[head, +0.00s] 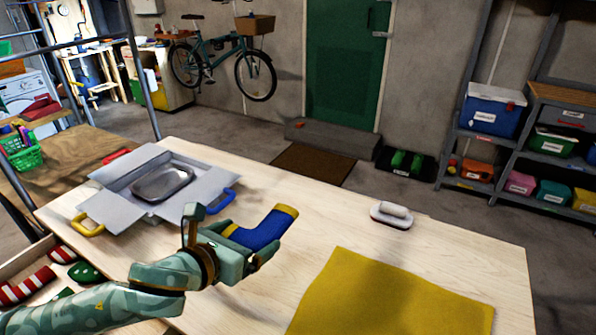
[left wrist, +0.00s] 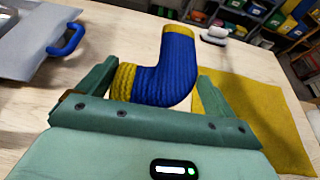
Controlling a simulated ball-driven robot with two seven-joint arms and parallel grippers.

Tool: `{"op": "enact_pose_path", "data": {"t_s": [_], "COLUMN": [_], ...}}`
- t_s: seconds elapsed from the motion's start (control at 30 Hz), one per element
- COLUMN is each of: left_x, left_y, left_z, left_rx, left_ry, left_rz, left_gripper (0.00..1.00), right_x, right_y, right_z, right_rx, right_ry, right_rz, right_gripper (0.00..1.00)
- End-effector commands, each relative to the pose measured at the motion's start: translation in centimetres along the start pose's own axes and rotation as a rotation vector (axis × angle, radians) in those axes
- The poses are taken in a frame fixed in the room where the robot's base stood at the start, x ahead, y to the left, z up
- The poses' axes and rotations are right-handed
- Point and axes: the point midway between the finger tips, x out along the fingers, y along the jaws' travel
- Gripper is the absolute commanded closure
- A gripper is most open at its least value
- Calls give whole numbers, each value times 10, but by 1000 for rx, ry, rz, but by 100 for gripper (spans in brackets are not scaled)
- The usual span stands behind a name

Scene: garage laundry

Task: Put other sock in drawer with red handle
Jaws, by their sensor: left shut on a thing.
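My left gripper (head: 251,243) is shut on a blue knitted sock (head: 266,229) with yellow ends, held above the light wooden table. The sock also shows between both fingers in the left wrist view (left wrist: 166,70). A grey unit (head: 108,203) with splayed light panels stands to the left on the table. It has a red handle (head: 115,155) at its far left, a yellow handle (head: 86,226) at its near left and a blue handle (head: 223,202) at its right. The inside of any drawer behind the red handle is hidden. My right gripper is not in view.
A metal tray (head: 163,183) lies on the grey unit. A yellow cloth (head: 390,295) covers the table's near right, with a white-handled brush-like object (head: 391,214) beyond it. Striped red-white and green items (head: 38,283) lie in an open wooden box at lower left. The table's middle is clear.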

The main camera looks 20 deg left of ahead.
Motion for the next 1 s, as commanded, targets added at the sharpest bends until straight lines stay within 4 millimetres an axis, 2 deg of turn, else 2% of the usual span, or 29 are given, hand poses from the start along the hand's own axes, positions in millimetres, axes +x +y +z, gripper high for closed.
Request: {"op": "enact_pose_path", "data": {"t_s": [0.17,0.4,0.47,0.67,1.0], "left_x": [-3,-6,-6,-2,-2], "left_y": [4,22,23,12,-31], "left_z": [-3,-33,-27,7,111], "left_rx": [-9,-62,-76,-92,-60], "left_ry": [3,3,-4,-9,-10], "left_rz": [23,150,181,216,140], "left_gripper": [30,30,30,30,30], "right_x": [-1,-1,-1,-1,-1], "right_y": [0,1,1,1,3], "right_z": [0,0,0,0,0], "right_rx": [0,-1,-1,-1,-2], "right_ry": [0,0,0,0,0], "right_rz": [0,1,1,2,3], "right_gripper": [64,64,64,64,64]}}
